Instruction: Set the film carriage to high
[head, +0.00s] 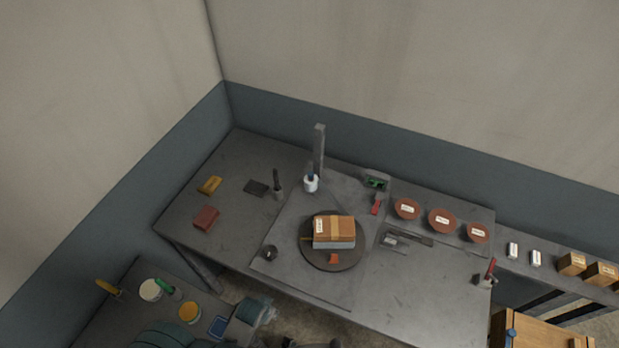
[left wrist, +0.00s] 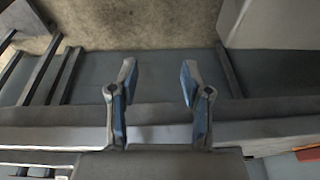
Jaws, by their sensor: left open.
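A grey upright mast (head: 319,145) stands at the back of the bench, behind a round dark turntable (head: 325,262). A small white roll with a blue top (head: 311,184) sits low at the foot of the mast; I take it to be the film carriage. Whether it touches the mast is too small to tell. A brown and grey-white stack of boxes (head: 334,229) rests on the turntable. My left gripper (left wrist: 158,78) is open and empty in the left wrist view, with bench edges and floor beyond it. I cannot make out either gripper in the head view.
Several reddish-brown round pads with labels (head: 441,219) line the bench's right rear. A green device (head: 376,182) and a red-handled tool (head: 376,205) lie right of the mast. A yellow block (head: 209,185) and red block (head: 206,217) lie left.

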